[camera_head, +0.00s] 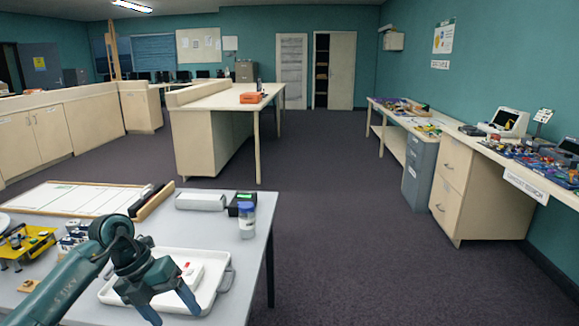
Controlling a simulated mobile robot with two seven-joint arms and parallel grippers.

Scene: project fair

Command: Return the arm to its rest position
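My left arm (75,282) comes in from the lower left and is dark green. My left gripper (168,307) points down over the front part of a white tray (221,289) on the near table. Its two fingertips are apart, with nothing seen between them. The gripper hides part of the tray, and I cannot tell its height above it. My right arm and gripper do not show.
On the near table are a whiteboard (75,198), a clear jar with a blue lid (247,220), a grey box (201,201) and a yellow model (27,243). The jar stands near the right edge. Open carpet (350,230) lies beyond.

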